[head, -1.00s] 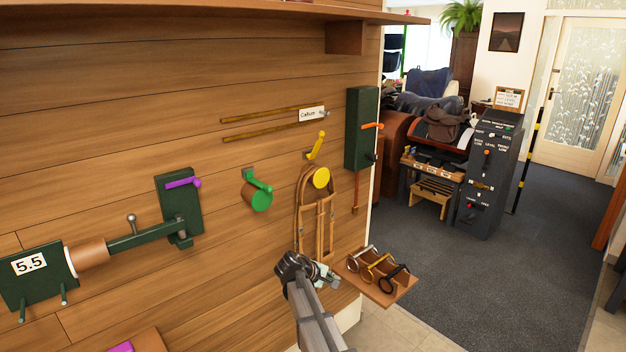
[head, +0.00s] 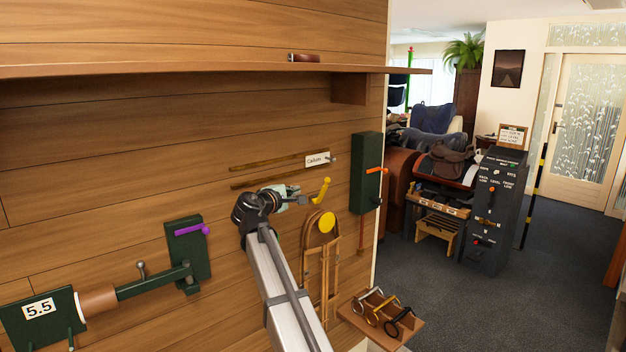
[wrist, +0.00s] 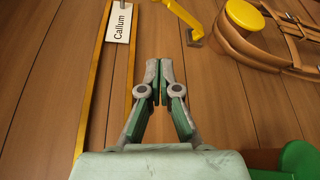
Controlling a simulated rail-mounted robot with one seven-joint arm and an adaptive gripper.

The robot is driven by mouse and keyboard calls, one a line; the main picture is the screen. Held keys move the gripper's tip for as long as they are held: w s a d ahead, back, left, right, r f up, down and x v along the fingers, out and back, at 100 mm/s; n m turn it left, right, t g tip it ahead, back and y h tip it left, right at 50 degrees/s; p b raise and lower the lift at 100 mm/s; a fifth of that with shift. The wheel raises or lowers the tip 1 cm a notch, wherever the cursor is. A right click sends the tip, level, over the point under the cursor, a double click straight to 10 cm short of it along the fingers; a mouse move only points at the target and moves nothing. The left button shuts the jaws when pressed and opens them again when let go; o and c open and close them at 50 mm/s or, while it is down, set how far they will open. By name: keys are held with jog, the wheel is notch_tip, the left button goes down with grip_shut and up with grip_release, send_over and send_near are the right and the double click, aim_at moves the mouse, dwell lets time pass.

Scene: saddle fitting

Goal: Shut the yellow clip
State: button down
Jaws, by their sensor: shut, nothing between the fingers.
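The yellow clip (head: 321,190) is a yellow lever angled upward from a small bracket on the plank wall, just above a round yellow disc (head: 327,222). In the wrist view the yellow clip (wrist: 182,14) shows at the top, partly cut off, with the yellow disc (wrist: 245,14) to its right. My gripper (head: 306,199) is shut and empty, close to the left of the clip in the head view. In the wrist view my gripper's fingertips (wrist: 160,68) are together, below and left of the clip's bracket, with a visible gap. Contact is not seen.
Leather straps (wrist: 275,35) hang around the yellow disc. A green part (wrist: 300,160) sticks out at lower right in the wrist view. Two thin rods and a "Callum" tag (head: 318,160) are on the wall. A dark green box (head: 366,175) stands right; a shelf (head: 200,70) is above.

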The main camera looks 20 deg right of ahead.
aim_at(323, 191)
jog(key=shift+a+r, duration=0.2)
jog(key=shift+a, duration=0.2)
jog(key=shift+w, duration=0.1)
jog(key=w+d+p, duration=0.4)
jog(key=d+p, duration=0.1)
jog(key=d, duration=0.5)
jog(key=shift+w+d+f, duration=0.15)
jog(key=shift+w+d, duration=0.2)
jog(key=shift+w, duration=0.05)
jog(key=shift+f, duration=0.1)
